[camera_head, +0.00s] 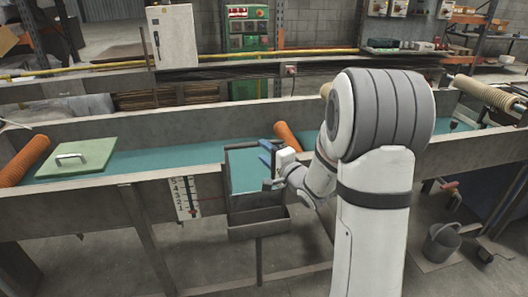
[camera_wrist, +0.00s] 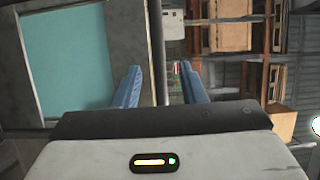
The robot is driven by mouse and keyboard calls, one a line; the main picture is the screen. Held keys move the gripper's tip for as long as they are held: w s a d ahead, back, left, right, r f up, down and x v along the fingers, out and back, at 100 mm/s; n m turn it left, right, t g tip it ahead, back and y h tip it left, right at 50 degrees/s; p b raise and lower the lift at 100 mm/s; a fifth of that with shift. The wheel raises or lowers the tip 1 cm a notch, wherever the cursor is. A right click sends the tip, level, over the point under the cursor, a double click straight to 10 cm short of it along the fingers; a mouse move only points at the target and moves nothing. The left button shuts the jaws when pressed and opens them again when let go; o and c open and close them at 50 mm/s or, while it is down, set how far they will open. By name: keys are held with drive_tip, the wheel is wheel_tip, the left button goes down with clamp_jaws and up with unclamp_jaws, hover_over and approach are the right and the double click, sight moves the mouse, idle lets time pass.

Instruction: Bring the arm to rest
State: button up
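My arm reaches out over the front of a long metal trough, with its large white and grey joint close to the camera in the head view. My gripper (camera_head: 267,152) is beside the right edge of a teal panel (camera_head: 243,170) at the trough's front. In the wrist view, the two blue fingers of my gripper (camera_wrist: 158,80) stand apart with nothing between them. The teal panel also shows in the wrist view (camera_wrist: 75,60), to the left of the fingers.
A green lid with a handle (camera_head: 78,157) lies on the trough at left. A metal tray (camera_head: 258,222) hangs below the panel.

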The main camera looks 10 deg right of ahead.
drive_tip(key=s+d+r+n+g+h+p, duration=0.2)
drive_tip(key=s+n+g+h, duration=0.15)
drive_tip(key=s, duration=0.25)
drive_tip(key=s+d+r+n+g+h+p, duration=0.1)
drive_tip(key=s+d+n+g+h, duration=0.1)
drive_tip(key=s+n+g+h, duration=0.3)
drive_tip(key=s+a+n+g+p, duration=0.1)
drive_tip(key=s+a+n+g, duration=0.1)
drive_tip(key=s, duration=0.8)
drive_tip(key=s+a+r+n+g+y+p, duration=0.1)
drive_tip(key=s+a+n+g, duration=0.1)
drive_tip(key=s, duration=0.9)
drive_tip(key=shift+s+a+r+n+g, duration=0.15)
drive_tip(key=shift+s+a+n+g, duration=0.2)
drive_tip(key=shift+g, duration=0.4)
